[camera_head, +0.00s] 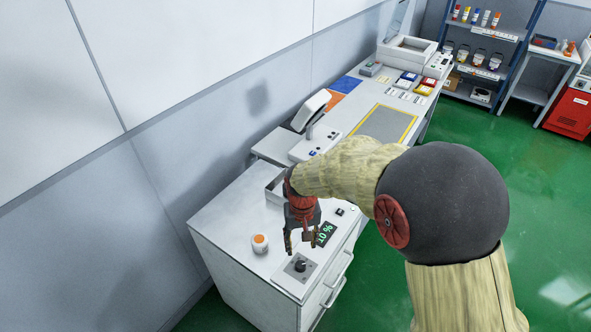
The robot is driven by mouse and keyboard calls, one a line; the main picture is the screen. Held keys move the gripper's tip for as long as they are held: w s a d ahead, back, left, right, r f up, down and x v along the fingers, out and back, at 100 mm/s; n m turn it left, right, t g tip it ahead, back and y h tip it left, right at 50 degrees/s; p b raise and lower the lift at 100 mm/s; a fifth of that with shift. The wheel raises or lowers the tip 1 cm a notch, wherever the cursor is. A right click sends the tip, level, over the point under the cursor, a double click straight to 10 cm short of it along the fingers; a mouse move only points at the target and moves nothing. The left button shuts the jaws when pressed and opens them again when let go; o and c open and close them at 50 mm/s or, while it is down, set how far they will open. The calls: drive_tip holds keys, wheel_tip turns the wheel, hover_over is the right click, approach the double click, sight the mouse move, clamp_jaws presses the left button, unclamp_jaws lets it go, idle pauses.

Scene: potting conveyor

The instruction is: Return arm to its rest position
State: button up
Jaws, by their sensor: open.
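My gripper (302,240) is open and points down over the near end of the white cabinet (226,224). Nothing shows between its fingers. It is just above and behind a grey plate with a black knob (299,264). A small dark display (325,233) with green digits, ending in "0 %", is right of the gripper and partly hidden by it. My arm reaches in from the lower right and bends down at the wrist.
A white jar with an orange top (260,244) stands left of my gripper. A screen on a stand (311,110) and a long white bench (395,95) lie beyond. A wall runs along the left. Green floor (540,220) is clear at right. Shelves (487,50) stand far back.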

drive_tip(key=s+d+r+t+b, duration=0.2)
drive_tip(key=s+d+r, duration=0.5)
drive_tip(key=s+r, duration=0.2)
drive_tip(key=s+d+r+m+t+b, duration=0.1)
drive_tip(key=s+d+r+t+b, duration=0.2)
drive_tip(key=s+d+r, duration=0.4)
drive_tip(key=s+r, duration=0.3)
drive_tip(key=s, duration=0.1)
drive_tip(key=shift+d+r+t, duration=0.15)
drive_tip(key=shift+r+t, duration=0.05)
drive_tip(key=shift+t, duration=0.1)
